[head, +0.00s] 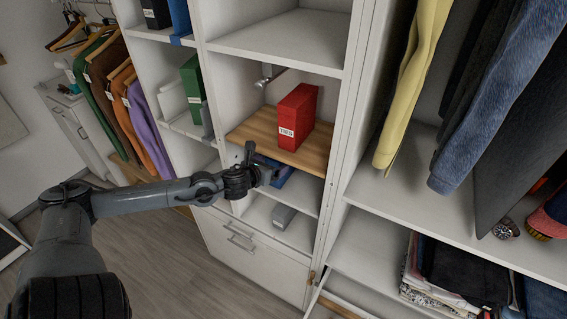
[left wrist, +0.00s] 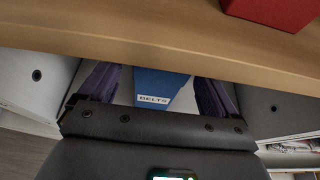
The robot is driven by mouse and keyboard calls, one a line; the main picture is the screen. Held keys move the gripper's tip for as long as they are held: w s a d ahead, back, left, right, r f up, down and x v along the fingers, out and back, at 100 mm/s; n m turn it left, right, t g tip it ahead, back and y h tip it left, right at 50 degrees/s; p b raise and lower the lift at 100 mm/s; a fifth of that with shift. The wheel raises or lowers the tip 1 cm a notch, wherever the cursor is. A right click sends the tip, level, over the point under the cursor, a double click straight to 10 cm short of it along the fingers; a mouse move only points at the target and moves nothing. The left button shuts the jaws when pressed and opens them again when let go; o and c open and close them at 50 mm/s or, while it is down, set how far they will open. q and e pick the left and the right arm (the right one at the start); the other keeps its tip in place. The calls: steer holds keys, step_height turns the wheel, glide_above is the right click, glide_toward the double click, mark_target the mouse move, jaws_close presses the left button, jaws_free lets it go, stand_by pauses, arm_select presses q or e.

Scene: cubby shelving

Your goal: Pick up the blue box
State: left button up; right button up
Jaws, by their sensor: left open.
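The blue box (left wrist: 158,86), labelled "BELTS", lies in the cubby below the wooden shelf board. In the head view only part of the blue box (head: 284,178) shows, beside and behind my left gripper (head: 268,172). The left wrist view shows my left gripper (left wrist: 156,82) open, its two dark fingers apart on either side of the labelled front of the box. I cannot tell whether the fingers touch it. The back of the box is hidden under the board. My right gripper is not in view.
The wooden board (head: 262,132) sits close above my left gripper and carries a red "TIES" box (head: 297,116). A green box (head: 193,80) stands in the left column. A grey object (head: 284,217) lies in the cubby below. Hanging clothes (head: 420,75) are at right.

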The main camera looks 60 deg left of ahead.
arm_select(q)
steer(key=shift+b+x, duration=0.7)
steer(key=shift+x, duration=1.45)
steer(key=shift+r, duration=0.1)
steer(key=shift+c, duration=0.4)
steer(key=c, duration=1.2)
steer(key=shift+r, duration=0.1)
steer(key=shift+r, duration=0.2)
